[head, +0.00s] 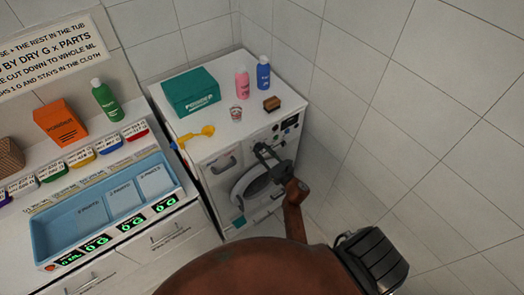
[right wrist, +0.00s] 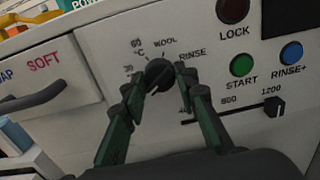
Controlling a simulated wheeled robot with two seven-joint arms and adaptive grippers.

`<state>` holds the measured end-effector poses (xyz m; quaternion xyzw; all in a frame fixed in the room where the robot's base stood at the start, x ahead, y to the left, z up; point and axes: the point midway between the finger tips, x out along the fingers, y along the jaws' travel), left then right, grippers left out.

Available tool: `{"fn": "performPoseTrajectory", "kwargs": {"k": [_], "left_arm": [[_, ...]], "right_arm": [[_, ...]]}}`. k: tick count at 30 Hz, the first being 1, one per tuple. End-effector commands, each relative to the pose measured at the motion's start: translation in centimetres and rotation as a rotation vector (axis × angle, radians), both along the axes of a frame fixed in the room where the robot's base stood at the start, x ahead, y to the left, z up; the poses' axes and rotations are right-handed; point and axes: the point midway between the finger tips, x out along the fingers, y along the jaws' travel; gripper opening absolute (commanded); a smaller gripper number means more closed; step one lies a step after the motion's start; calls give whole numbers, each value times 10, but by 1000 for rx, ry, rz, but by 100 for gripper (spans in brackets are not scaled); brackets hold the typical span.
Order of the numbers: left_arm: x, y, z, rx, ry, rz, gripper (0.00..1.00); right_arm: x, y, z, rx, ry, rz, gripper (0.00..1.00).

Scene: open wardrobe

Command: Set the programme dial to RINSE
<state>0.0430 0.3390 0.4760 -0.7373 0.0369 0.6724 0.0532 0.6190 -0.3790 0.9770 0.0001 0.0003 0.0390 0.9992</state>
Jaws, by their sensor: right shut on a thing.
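The programme dial (right wrist: 158,74) is a dark round knob on the white front of the washing machine (head: 217,122). Labels around it include WOOL above and RINSE (right wrist: 192,55) to its upper right. A faint lighter line crosses the dial, slanting to the upper right; its exact setting is hard to tell. My right gripper (right wrist: 158,80) is shut on the dial, one finger on each side. In the head view my right gripper (head: 264,153) is at the machine's front panel and hides the dial. My left gripper is not in view.
Right of the dial are a red LOCK button (right wrist: 232,10), a green START button (right wrist: 241,65), a blue RINSE+ button (right wrist: 291,52) and a slider (right wrist: 274,107). A SOFT drawer is left.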

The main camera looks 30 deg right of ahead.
Motion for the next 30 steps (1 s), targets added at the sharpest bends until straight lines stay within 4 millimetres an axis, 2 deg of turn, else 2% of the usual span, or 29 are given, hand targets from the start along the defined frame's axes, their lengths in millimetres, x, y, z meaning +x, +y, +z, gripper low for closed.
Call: {"fn": "performPoseTrajectory", "kwargs": {"k": [8, 20, 30], "left_arm": [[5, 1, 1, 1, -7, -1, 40], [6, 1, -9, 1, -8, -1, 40], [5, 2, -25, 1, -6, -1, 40]], "right_arm": [[0, 1, 0, 0, -1, 1, 3], [0, 1, -1, 81, 5, 2, 3], [0, 1, -1, 351, 27, 4, 3]]}}
